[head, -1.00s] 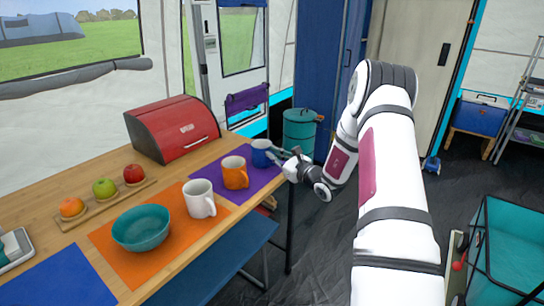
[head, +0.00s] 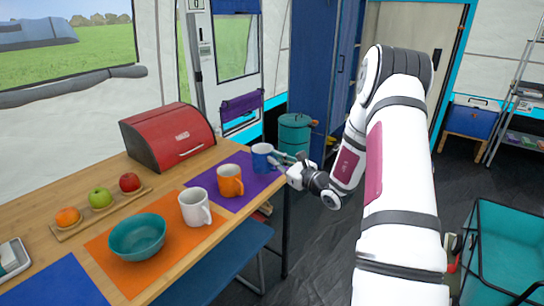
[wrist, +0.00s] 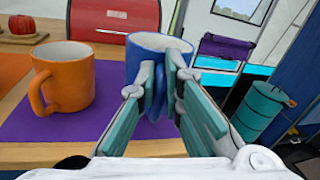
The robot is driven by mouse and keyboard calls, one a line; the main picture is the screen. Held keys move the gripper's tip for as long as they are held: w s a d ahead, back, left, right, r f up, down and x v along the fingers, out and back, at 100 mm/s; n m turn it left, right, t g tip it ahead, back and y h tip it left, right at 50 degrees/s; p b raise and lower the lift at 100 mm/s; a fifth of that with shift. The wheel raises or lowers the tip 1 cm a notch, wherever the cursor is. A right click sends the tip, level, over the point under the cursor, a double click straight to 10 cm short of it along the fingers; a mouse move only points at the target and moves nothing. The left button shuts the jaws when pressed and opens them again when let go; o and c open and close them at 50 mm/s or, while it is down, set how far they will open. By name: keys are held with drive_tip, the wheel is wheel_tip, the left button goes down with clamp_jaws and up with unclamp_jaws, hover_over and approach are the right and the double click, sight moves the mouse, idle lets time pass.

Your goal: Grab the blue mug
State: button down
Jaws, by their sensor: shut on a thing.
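The blue mug (head: 262,157) is upright at the right end of the table, on or just above the purple mat (head: 246,192); I cannot tell which. My gripper (head: 279,160) reaches it from the right. In the wrist view the blue mug (wrist: 150,44) is straight ahead, with its handle toward me. My gripper (wrist: 160,88) is shut on the mug's handle, a finger on each side. The fingers hide part of the handle and the mug's lower body.
An orange mug (head: 230,181) stands close left of the blue mug; it also shows in the wrist view (wrist: 68,82). A white mug (head: 194,207) and a teal bowl (head: 137,238) sit on the orange mat (head: 112,272). A red bread box (head: 168,136) stands behind.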

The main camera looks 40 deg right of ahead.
drive_tip(key=s+a+r+p, duration=0.1)
drive_tip(key=s, duration=0.9)
drive_tip(key=shift+a, duration=0.3)
